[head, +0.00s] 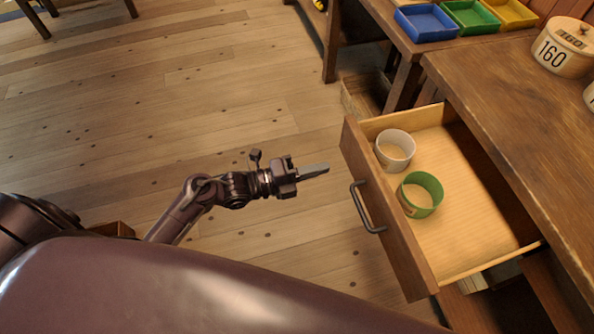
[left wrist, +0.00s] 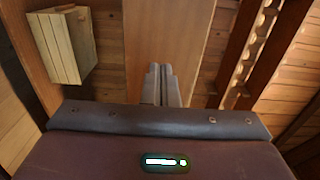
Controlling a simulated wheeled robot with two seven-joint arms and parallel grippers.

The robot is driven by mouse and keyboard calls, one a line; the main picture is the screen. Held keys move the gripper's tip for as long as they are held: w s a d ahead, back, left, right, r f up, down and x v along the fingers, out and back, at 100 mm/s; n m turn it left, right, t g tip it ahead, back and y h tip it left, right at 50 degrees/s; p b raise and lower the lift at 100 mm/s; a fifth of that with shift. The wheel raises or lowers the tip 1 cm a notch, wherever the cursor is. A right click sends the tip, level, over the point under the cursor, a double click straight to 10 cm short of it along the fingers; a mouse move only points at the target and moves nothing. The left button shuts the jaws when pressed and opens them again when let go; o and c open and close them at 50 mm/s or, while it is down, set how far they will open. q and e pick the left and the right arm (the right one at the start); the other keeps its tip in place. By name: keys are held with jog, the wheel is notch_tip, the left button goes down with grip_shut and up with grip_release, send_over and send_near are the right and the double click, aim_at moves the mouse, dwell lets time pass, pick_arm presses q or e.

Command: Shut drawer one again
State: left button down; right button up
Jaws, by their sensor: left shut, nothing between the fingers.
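The drawer (head: 465,205) is pulled well out of the wooden bench at the right in the head view. Its front carries a dark bar handle (head: 367,208). A white ring-shaped cup (head: 395,150) and a green one (head: 421,194) stand inside it. Nothing in the frames shows a drawer number. My left gripper (head: 315,171) is shut and empty, a little left of the drawer front and apart from it. In the left wrist view the closed fingers (left wrist: 161,85) point at a brown wooden surface; I cannot tell which. My right gripper is not in view.
The bench top (head: 530,110) overhangs the drawer and bears a lidded pot marked 160 (head: 564,46). Blue (head: 426,22), green (head: 470,16) and yellow (head: 510,13) trays sit on a surface behind. The plank floor (head: 200,90) left of the drawer is largely clear.

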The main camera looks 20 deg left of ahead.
aim_at(354, 161)
pick_arm(q)
jog(key=x, duration=0.5)
jog(key=shift+w+d+p, duration=0.2)
jog(key=shift+d+p, duration=0.1)
jog(key=shift+p, duration=0.05)
jog(key=shift+d, duration=0.1)
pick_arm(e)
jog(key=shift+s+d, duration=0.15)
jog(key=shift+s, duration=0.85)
pick_arm(q)
jog(key=shift+w, duration=0.1)
